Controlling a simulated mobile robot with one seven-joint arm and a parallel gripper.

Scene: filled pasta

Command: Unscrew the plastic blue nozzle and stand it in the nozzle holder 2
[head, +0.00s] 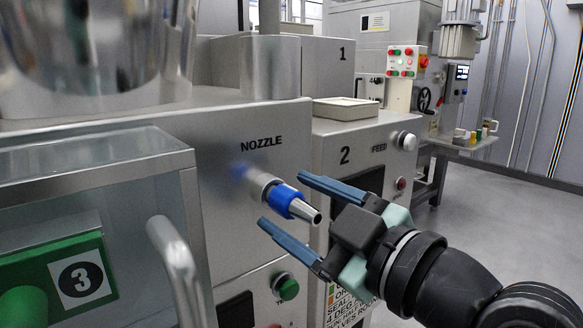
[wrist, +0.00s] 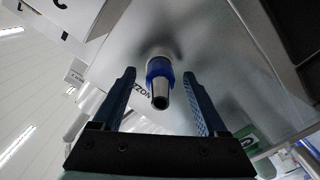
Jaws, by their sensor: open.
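The blue nozzle (head: 286,199) sits on a metal stub on the machine face under the word NOZZLE. It has a blue collar and a tapered metal tip pointing out and slightly down. My gripper (head: 282,203) is open, with one blue finger above the nozzle and one below it in the head view. In the wrist view, the nozzle (wrist: 159,82) lies between the two fingers of my gripper (wrist: 160,88), with a gap on both sides. I cannot make out nozzle holder 2 for certain; small coloured pieces (head: 484,131) stand on a far side shelf.
A clear-sided guard box with a metal handle (head: 176,270) and a green panel marked 3 (head: 62,283) is at the left. A cabinet marked 2 (head: 345,184) stands behind my gripper. A green button (head: 286,287) is below the nozzle. Open floor (head: 520,220) lies to the right.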

